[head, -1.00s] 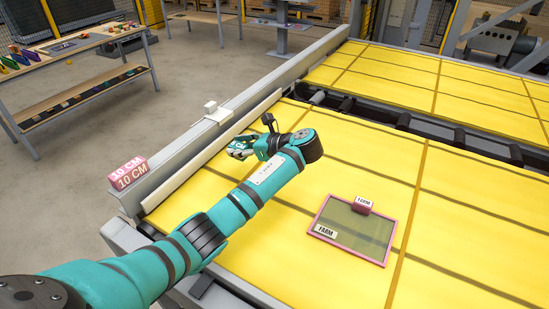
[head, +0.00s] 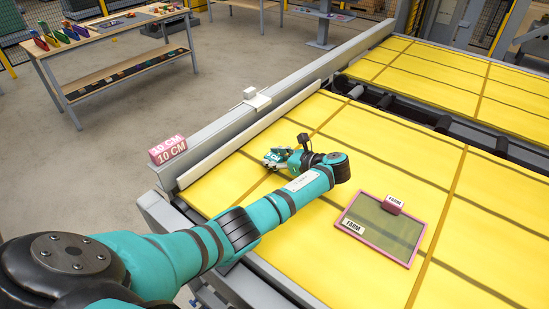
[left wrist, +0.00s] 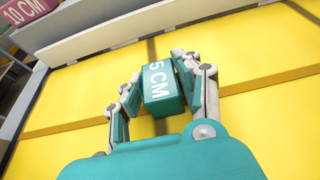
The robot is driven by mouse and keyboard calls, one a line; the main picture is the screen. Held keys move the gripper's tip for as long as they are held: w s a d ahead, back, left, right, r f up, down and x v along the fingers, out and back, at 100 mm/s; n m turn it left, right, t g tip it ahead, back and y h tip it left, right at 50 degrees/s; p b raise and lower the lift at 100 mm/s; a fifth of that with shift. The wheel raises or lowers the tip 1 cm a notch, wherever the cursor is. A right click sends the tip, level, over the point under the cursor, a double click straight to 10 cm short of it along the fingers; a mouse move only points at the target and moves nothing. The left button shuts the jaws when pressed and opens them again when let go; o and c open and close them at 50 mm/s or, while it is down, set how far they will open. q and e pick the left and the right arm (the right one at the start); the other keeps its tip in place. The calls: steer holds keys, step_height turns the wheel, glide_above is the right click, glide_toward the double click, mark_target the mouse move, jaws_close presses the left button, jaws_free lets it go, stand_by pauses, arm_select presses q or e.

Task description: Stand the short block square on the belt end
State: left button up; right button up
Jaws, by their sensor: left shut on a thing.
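My left gripper (left wrist: 160,88) is shut on a teal block marked 5 CM (left wrist: 163,80), the short block, held between its two fingers in the left wrist view. The gripper also shows in the head view (head: 275,158), over the near left part of the yellow belt (head: 235,185), where the block is hard to tell from the teal fingers. I cannot tell whether the block touches the belt. A pink block marked 10 CM (head: 168,150) sits on the grey side rail (head: 215,128). My right gripper is not in view.
A pale guide strip (head: 222,146) runs along the belt's left edge, with a small white fitting (head: 257,98) on the rail. A pink-framed tray (head: 350,238) with labelled pieces lies right of my arm. A table with coloured items (head: 95,38) stands at the back left.

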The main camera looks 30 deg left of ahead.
arm_select(q)
steer(key=o, duration=1.1)
steer(key=shift+o, duration=0.2)
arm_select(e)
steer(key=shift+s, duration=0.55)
arm_select(q)
steer(key=shift+r, duration=0.1)
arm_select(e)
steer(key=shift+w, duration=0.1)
arm_select(q)
steer(key=shift+d+r, duration=0.1)
steer(key=shift+d, duration=0.1)
steer(key=b+v, duration=0.1)
steer(key=v, duration=1)
steer(key=shift+d+r+b, duration=0.15)
steer(key=shift+d+b, duration=0.15)
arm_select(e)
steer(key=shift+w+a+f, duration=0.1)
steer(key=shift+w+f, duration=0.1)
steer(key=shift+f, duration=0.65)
arm_select(q)
steer(key=shift+s, duration=0.1)
